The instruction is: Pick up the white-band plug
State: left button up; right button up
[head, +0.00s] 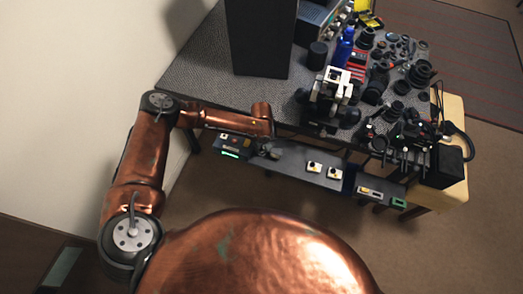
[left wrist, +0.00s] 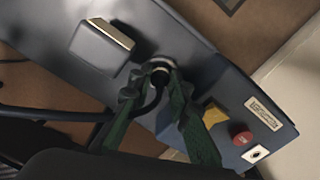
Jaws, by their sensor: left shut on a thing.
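The white-band plug (left wrist: 161,66) is a dark round plug with a pale ring and a black cable, seen in the left wrist view. It sits at the dark panel, between the two green fingers of my left gripper (left wrist: 157,82). The fingers are shut on it. Whether the plug is still seated in the panel cannot be told. In the head view my left gripper (head: 268,151) is small and dark over the left part of the long panel (head: 296,168), and the plug cannot be made out there. My right gripper is not in view.
In the left wrist view a pale-edged block (left wrist: 100,42), a yellow part (left wrist: 214,113) and a red button (left wrist: 241,135) stand on the panel. Behind it, the table (head: 205,75) holds a tall dark box (head: 260,38), a microscope-like device (head: 331,92) and several lenses.

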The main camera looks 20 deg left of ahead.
pick_arm(q)
jog(key=shift+r, duration=0.1)
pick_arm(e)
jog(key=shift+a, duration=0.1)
